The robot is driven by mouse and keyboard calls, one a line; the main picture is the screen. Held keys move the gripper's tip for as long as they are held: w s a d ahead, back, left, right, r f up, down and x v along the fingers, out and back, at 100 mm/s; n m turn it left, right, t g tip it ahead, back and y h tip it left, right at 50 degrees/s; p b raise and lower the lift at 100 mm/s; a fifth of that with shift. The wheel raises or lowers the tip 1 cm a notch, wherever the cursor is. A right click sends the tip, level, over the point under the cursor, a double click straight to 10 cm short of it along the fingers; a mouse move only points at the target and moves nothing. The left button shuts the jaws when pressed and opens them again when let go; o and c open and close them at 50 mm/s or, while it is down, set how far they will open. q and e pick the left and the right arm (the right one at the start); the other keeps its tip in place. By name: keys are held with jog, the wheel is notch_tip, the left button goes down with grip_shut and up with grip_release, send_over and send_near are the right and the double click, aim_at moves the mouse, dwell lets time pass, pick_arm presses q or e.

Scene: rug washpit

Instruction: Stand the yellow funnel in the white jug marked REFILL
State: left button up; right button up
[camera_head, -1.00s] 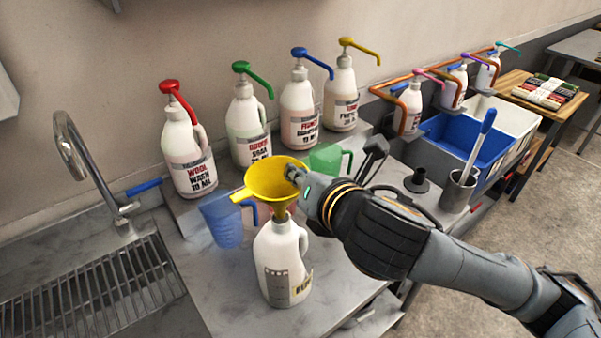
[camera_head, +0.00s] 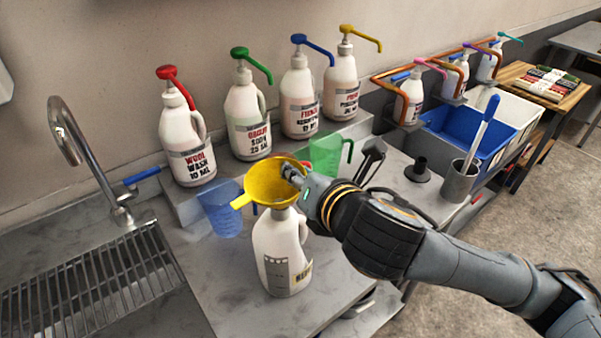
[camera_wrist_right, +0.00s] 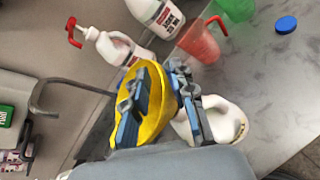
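My right gripper (camera_head: 293,176) is at the funnel's right rim. In the right wrist view its fingers (camera_wrist_right: 160,102) straddle the wall of the funnel (camera_wrist_right: 152,128), with the jug (camera_wrist_right: 222,122) just beside and below. My left gripper is not in view.
A blue measuring jug (camera_head: 221,212) and a green one (camera_head: 324,158) stand close behind. Several pump bottles (camera_head: 187,148) line the back ledge. The sink's drain rack (camera_head: 90,285) is left; a black funnel-shaped piece (camera_head: 418,171) and steel cup (camera_head: 459,182) are right. A blue cap (camera_wrist_right: 286,24) lies on the counter.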

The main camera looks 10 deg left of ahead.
jog(key=shift+o, duration=0.2)
jog(key=v, duration=0.7)
jog(key=shift+s+d+r, duration=0.15)
jog(key=shift+r, duration=0.05)
dwell(0.5)
